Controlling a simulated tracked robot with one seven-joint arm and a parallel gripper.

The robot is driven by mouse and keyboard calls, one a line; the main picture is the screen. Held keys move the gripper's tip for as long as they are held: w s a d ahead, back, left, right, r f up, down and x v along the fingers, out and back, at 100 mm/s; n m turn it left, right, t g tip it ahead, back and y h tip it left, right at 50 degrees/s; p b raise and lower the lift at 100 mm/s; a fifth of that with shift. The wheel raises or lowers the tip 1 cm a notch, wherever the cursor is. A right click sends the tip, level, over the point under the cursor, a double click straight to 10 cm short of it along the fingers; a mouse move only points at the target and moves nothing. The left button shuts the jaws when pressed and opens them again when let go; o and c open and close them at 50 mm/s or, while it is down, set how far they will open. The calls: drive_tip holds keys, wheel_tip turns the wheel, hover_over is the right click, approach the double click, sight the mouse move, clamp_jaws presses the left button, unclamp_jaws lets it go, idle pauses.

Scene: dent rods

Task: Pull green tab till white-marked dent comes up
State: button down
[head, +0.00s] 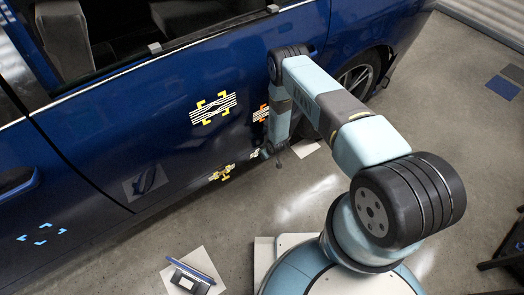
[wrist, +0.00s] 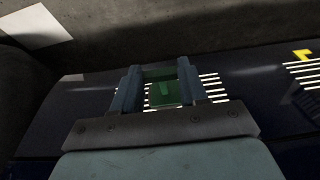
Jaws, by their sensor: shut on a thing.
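The blue car door (head: 110,125) fills the left of the head view. My gripper (wrist: 160,88) is shut on a green tab (wrist: 165,93), which sits between its two fingers in the wrist view. White stripes (wrist: 212,88) show on the dark panel on both sides of the fingers. In the head view my gripper (head: 268,151) is low at the door, and the green tab cannot be made out there. Small pale marks (head: 254,154) show beside it. The dent itself is hidden, and its depth cannot be told.
A striped patch with yellow corners (head: 212,107) is on the door, with an orange-cornered patch (head: 262,113) partly behind my arm. A yellow piece (head: 222,172) is lower down. Blue corner marks (head: 41,234) are at the left. A tool on a white sheet (head: 190,275) lies on the floor.

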drive_tip(key=shift+s+d+f, duration=0.1)
drive_tip(key=shift+s+d, duration=0.05)
idle(0.9)
idle(0.8)
drive_tip(key=c, duration=1)
unclamp_jaws()
drive_tip(key=o, duration=0.5)
drive_tip(key=v, duration=1.3)
drive_tip(key=shift+r, duration=0.35)
drive_tip(key=shift+s, duration=0.1)
